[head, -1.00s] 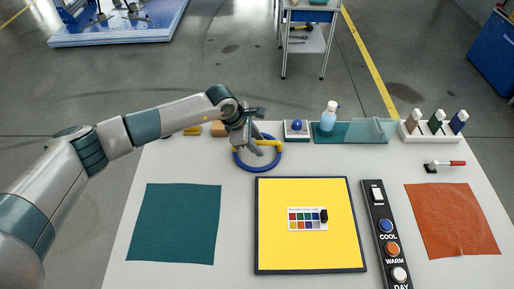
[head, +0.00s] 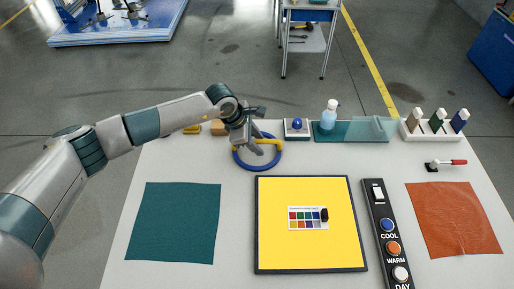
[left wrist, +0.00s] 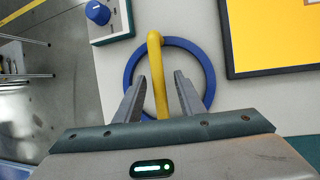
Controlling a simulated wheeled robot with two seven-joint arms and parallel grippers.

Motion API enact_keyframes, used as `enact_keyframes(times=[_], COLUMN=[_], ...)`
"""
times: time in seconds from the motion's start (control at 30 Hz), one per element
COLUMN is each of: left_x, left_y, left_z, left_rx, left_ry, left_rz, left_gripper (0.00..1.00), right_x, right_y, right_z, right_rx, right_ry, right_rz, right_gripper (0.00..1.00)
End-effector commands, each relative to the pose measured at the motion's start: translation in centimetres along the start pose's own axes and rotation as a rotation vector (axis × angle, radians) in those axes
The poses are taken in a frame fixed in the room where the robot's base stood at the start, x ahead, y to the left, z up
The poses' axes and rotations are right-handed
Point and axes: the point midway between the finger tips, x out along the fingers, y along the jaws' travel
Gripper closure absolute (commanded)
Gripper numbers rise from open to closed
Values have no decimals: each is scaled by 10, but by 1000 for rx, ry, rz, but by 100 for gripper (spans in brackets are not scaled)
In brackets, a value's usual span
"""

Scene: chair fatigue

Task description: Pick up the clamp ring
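The clamp ring is a blue ring (head: 240,164) with a yellow bar handle across it, lying on the pale table toward the back. In the left wrist view the blue ring (left wrist: 208,75) and its yellow handle (left wrist: 154,50) show clearly. My left gripper (head: 257,150) is over the ring. In the left wrist view its fingers (left wrist: 160,77) are apart, one on each side of the yellow handle, with gaps visible on both sides. My right gripper is not in view.
Behind the ring are a small box with a blue knob (head: 297,127) and a wooden block (head: 219,128). A bottle (head: 328,118) stands on a teal tray to the right. A yellow board (head: 340,245) with a dark frame lies in front; a teal cloth (head: 172,225) lies front left.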

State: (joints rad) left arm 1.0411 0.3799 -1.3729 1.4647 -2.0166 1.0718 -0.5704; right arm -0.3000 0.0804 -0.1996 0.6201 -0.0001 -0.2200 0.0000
Motion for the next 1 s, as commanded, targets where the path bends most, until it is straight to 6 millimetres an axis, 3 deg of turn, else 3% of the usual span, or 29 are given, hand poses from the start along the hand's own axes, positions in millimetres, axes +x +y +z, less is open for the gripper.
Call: enact_keyframes(times=[0.57,0.6,0.73,1.0], left_x=[1,1,1,1], left_y=[0,0,0,0], left_z=[-1,-1,-1,0], left_rx=[0,0,0,0], left_ry=[0,0,0,-1], left_rz=[0,0,0,1], left_gripper=[64,67,98,100], right_x=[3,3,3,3], right_y=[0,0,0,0], right_z=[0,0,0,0], right_rx=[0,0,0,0], right_ry=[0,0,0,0], right_rz=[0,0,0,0], right_gripper=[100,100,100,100])
